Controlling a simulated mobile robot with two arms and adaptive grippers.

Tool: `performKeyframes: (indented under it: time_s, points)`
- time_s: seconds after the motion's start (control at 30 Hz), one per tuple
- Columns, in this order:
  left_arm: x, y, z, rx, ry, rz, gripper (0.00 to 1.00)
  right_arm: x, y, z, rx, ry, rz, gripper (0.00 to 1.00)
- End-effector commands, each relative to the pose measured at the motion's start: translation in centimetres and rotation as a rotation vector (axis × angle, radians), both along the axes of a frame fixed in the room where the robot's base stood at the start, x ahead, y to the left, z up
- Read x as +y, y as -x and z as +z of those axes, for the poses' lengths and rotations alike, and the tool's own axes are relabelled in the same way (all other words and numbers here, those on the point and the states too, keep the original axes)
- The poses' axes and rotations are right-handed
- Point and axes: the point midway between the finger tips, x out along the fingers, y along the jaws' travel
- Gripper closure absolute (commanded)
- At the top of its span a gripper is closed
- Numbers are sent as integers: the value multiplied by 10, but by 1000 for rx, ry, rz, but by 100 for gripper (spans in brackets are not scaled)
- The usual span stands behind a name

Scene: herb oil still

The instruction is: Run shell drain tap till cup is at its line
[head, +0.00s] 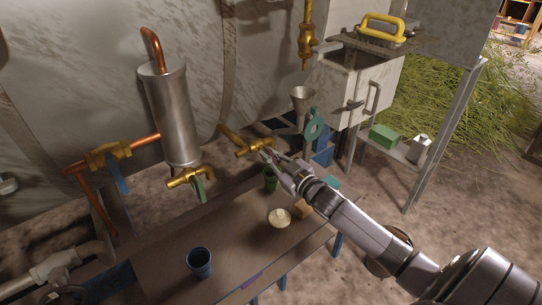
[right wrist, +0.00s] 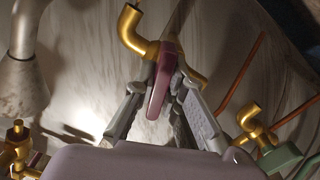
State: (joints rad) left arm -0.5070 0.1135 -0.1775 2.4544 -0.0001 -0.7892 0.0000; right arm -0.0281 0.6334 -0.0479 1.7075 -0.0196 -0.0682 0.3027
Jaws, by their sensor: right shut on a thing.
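My right gripper (head: 266,153) is shut on the dark red lever (right wrist: 164,78) of a brass tap (head: 246,146) on the wall side. In the right wrist view the lever stands between both fingers, in front of the brass tap body (right wrist: 136,32). A green cup (head: 270,178) stands on the bench below this tap, close to my gripper. I cannot see its line or level. A steel cylinder (head: 174,115) hangs on the left, and a brass tap (head: 186,179) with a green lever (head: 199,190) is under it. My left gripper is out of view.
A blue cup (head: 200,262), a cream bowl (head: 279,218) and a wooden block (head: 301,209) are on the bench (head: 215,226). A funnel (head: 302,97) is behind my gripper. A tap with a blue lever (head: 117,177) is far left. The bench is bare around the blue cup.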

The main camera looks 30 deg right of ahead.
Motion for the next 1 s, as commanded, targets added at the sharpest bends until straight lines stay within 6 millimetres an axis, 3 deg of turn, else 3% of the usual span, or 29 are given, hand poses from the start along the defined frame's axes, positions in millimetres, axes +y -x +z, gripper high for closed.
performKeyframes:
  time_s: [0.03, 0.07, 0.37, 0.73, 1.0]
  points:
    - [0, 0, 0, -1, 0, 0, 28, 0, 0, 0, -1, -1, 0, 100]
    - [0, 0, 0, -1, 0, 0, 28, 0, 0, 0, -1, -1, 0, 89]
    - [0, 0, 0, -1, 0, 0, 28, 0, 0, 0, -1, -2, 0, 69]
    - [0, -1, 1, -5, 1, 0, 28, 0, 4, -1, 0, -2, 1, 69]
    - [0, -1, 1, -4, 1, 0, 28, -3, 47, -2, 4, -3, 1, 69]
